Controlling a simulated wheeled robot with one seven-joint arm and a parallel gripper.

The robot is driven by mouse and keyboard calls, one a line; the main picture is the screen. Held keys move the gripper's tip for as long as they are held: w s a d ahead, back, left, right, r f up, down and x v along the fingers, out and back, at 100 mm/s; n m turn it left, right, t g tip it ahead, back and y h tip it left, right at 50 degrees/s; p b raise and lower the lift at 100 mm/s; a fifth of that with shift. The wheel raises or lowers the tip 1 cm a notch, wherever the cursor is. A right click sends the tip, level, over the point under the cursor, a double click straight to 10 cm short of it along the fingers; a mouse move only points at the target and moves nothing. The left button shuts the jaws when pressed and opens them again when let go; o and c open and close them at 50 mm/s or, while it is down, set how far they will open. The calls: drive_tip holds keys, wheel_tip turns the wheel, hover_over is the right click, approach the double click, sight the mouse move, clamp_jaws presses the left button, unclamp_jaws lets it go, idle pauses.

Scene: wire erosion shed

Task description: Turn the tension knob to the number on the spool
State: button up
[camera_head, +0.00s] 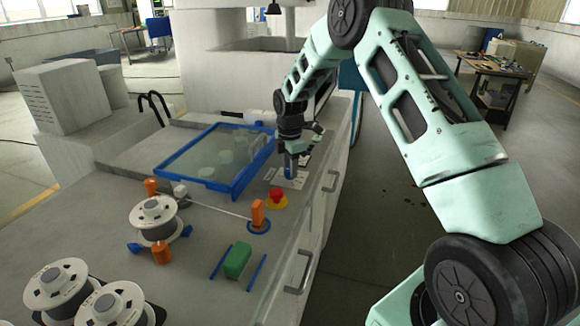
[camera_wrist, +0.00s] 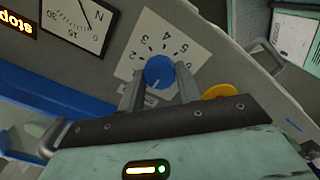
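The blue tension knob (camera_wrist: 159,72) sits on a white dial plate (camera_wrist: 140,55) printed with numbers, of which 2 to 6 are partly readable. A pale mark shows on the knob's lower part in the wrist view. My gripper (camera_wrist: 160,80) has one finger on each side of the knob, very close to it; whether they press on it is not clear. In the head view, my gripper (camera_head: 291,160) points down over the knob at the console's right part. A white spool (camera_head: 155,213) is mounted between orange and blue parts at the left; no number on it is readable.
A red button (camera_head: 277,196) on a yellow base stands close to the knob. A blue-framed glass lid (camera_head: 215,155) lies left of it. A green block (camera_head: 237,260) and spare spools (camera_head: 57,283) are in front. A gauge (camera_wrist: 80,20) is beside the dial.

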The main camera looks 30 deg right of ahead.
drive_tip(key=shift+m, duration=0.3)
drive_tip(key=m, duration=1.3)
drive_tip(key=shift+r, duration=0.1)
drive_tip(key=m, duration=0.5)
drive_tip(key=shift+m, duration=0.4)
drive_tip(key=m, duration=0.4)
drive_tip(key=shift+w, duration=0.1)
drive_tip(key=shift+m, duration=0.3)
drive_tip(key=o, duration=1)
